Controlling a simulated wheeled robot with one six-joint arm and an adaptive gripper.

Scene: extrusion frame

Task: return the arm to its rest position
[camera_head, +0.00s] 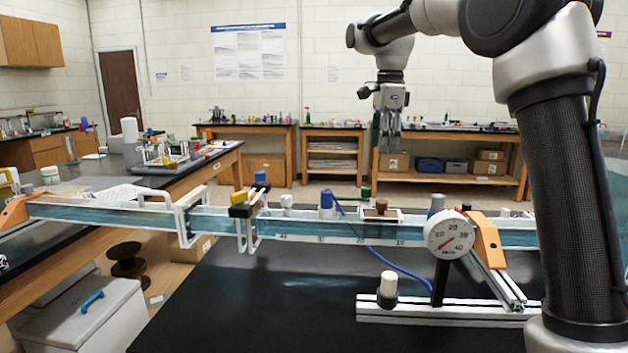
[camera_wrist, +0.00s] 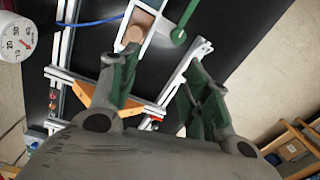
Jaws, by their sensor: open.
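My gripper (camera_head: 388,143) hangs pointing down from my raised arm in the head view, above and behind the long water channel. In the wrist view its two dark green fingers (camera_wrist: 162,75) stand apart with nothing held between them. My arm's thick dark links rise at the right of the head view and bend over to the left at the top. The extrusion frame (camera_head: 440,310) lies on the black bench below, and its silver bars also show beneath the fingers in the wrist view (camera_wrist: 62,75).
The clear channel (camera_head: 110,215) runs across the black bench (camera_head: 270,300). A round dial gauge (camera_head: 450,235) stands by an orange bracket (camera_head: 486,240). A white-topped knob (camera_head: 388,285) and blue hose (camera_head: 405,272) are near. A grey box (camera_head: 85,310) stands lower left. The air around my gripper looks clear.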

